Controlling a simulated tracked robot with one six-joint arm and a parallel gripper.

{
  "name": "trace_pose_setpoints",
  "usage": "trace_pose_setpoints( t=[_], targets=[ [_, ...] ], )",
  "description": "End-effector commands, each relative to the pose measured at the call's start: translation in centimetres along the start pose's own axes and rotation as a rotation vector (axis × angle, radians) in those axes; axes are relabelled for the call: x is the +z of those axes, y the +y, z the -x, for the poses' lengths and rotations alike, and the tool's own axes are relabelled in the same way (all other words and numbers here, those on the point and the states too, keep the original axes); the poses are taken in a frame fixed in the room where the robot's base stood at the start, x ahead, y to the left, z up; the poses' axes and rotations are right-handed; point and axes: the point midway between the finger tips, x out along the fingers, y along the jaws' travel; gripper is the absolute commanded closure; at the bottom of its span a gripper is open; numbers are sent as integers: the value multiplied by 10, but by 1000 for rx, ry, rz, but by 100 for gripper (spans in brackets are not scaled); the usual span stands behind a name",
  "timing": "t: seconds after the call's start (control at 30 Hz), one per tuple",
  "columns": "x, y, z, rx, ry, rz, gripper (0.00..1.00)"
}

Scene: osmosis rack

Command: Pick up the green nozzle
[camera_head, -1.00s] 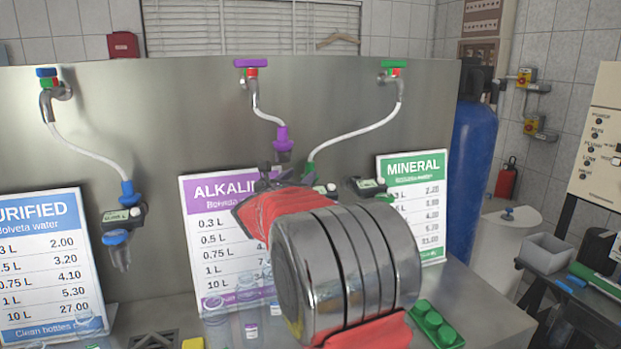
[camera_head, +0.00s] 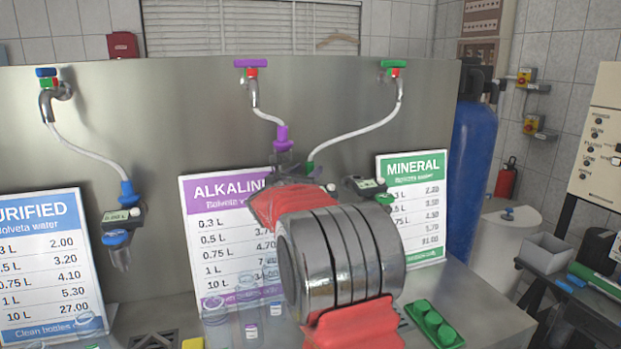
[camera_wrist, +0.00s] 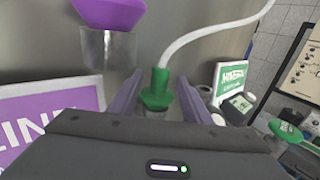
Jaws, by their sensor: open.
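The green nozzle (camera_wrist: 157,88) hangs at the end of a white hose. In the wrist view it stands roughly upright between the two fingers of my gripper (camera_wrist: 158,93), which are apart on its left and right. I see no finger clearly touching it, and its lower end is hidden behind the gripper body. In the head view the nozzle's green top (camera_head: 310,168) shows just above my arm. There the gripper is mostly hidden behind my arm.
A purple nozzle (camera_head: 282,138) hangs close on the left. The alkaline sign (camera_head: 205,235) and mineral sign (camera_head: 432,200) stand against the steel panel (camera_head: 180,120). A second green-capped fitting (camera_wrist: 285,130) is at the right. A green tray (camera_head: 433,325) lies on the counter.

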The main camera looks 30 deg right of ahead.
Motion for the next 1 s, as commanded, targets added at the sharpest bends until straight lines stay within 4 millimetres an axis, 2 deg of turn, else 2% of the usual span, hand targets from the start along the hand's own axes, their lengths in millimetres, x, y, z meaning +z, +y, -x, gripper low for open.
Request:
trace_pose_setpoints(
  t=[0.07, 0.7, 1.0],
  targets=[
    [0, 0, 0, 0, 0, 0, 56],
    [0, 0, 0, 1, 0, 0, 100],
    [2, 1, 0, 1, -1, 0, 100]
  ],
)
